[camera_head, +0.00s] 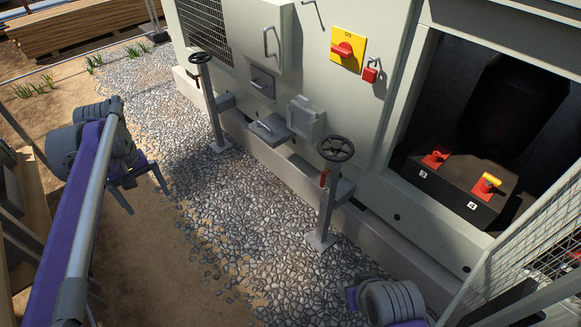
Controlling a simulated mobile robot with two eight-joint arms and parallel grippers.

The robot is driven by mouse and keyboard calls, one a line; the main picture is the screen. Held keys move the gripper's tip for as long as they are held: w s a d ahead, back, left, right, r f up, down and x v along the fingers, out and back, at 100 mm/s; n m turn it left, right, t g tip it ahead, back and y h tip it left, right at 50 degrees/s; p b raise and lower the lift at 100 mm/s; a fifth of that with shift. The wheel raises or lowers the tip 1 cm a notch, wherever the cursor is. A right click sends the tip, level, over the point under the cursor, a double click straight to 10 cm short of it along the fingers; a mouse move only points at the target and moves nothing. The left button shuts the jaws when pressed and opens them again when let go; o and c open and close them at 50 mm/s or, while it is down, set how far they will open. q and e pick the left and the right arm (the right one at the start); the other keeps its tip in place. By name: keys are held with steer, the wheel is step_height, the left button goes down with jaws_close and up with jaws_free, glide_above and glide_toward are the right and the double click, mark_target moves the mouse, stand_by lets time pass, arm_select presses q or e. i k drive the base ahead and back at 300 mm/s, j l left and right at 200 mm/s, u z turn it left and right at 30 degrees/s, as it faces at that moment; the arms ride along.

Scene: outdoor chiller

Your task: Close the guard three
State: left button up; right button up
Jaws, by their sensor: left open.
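No guard in view carries a readable number three. A wire-mesh panel in a light metal frame (528,262) stands at the lower right, beside the open cabinet bay (450,110); it looks like a guard swung open, and its lower part is cut off.
Two handwheels on posts, a near one (336,149) and a far one (200,58), stand before the cabinet wall. A small flap (270,128) juts from the wall between them. A yellow switch plate (347,48) and red padlock (371,70) are above. Gravel (250,220) lies open in front.

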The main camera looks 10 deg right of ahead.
mark_target(522, 300)
steer(key=k+l+z, duration=0.2)
steer(key=z, duration=0.15)
steer(key=k+l+z, duration=0.15)
steer(key=l+z, duration=0.15)
steer(key=k+l+z, duration=0.1)
steer(key=l+z, duration=0.25)
steer(key=k+l+z, duration=0.1)
steer(key=l+z, duration=0.25)
steer(key=l, duration=0.1)
